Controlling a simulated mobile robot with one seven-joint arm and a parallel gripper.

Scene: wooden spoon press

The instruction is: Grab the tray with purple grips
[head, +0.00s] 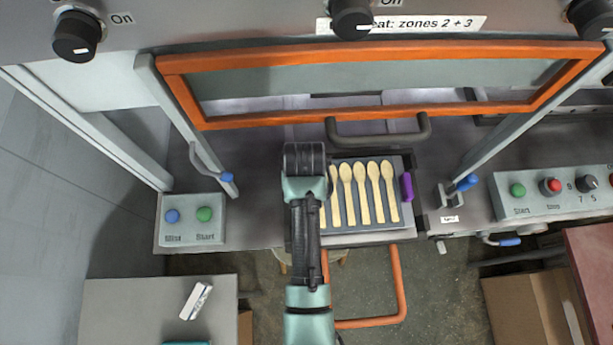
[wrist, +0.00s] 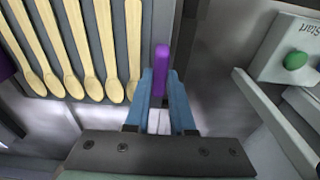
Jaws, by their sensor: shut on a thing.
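The grey tray (head: 404,212) lies flat in front of the press, with several wooden spoons (head: 361,188) side by side on it. Its right purple grip (head: 406,187) is free. The left grip is hidden under my arm in the head view. In the wrist view, my gripper (wrist: 161,92) has its blue fingers closed on a purple grip (wrist: 162,60) at the tray's edge. The other purple grip (wrist: 5,66) shows at the far left there. The fingers are mostly hidden by my arm in the head view.
An orange-framed guard (head: 390,119) with a dark handle (head: 378,138) stands raised behind the tray. Button boxes flank the tray at left (head: 190,218) and right (head: 555,192). Blue-tipped levers (head: 226,178) stand beside it. A grey table (head: 130,310) is at the lower left.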

